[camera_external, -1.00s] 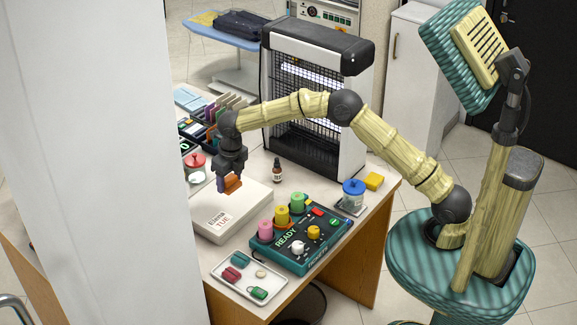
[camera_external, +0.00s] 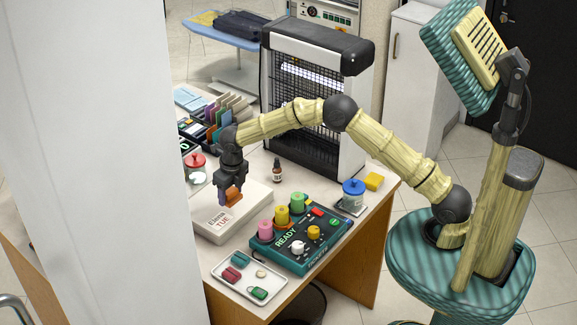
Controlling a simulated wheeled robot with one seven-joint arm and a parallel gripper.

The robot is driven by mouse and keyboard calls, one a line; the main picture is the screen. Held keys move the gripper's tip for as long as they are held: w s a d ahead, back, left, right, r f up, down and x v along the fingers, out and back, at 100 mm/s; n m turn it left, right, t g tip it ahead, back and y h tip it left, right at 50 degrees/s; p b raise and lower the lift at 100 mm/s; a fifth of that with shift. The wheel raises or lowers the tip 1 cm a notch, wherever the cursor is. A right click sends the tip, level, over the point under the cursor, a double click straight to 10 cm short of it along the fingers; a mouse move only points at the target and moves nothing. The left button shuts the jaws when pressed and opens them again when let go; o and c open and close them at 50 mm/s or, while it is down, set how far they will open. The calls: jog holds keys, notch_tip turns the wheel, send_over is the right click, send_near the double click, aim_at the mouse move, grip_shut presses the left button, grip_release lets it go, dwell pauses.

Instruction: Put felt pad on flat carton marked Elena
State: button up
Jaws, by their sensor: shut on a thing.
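The flat carton (camera_external: 252,205) is pale, lies on the table, and has a label reading "Elena" and "TUE" near its front left corner. My gripper (camera_external: 232,190) points down over the carton. It is shut on the orange-brown felt pad (camera_external: 233,199), whose lower part shows below the fingers. The pad is at or just above the carton's top; I cannot tell whether it touches. The gripper hides part of the pad and of the carton behind it.
A teal READY panel (camera_external: 284,256) with colored knobs stands right of the carton, and a tray (camera_external: 237,288) with small items is in front. A white pillar hides the left.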

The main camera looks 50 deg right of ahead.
aim_at(232, 213)
jog(key=shift+f, duration=2.5)
jog(key=o, duration=1)
jog(key=shift+f, duration=0.1)
jog(key=r, duration=0.4)
jog(key=s+r, duration=0.1)
jog(key=r, duration=0.7)
jog(key=shift+s+r, duration=0.1)
jog(key=shift+s, duration=0.1)
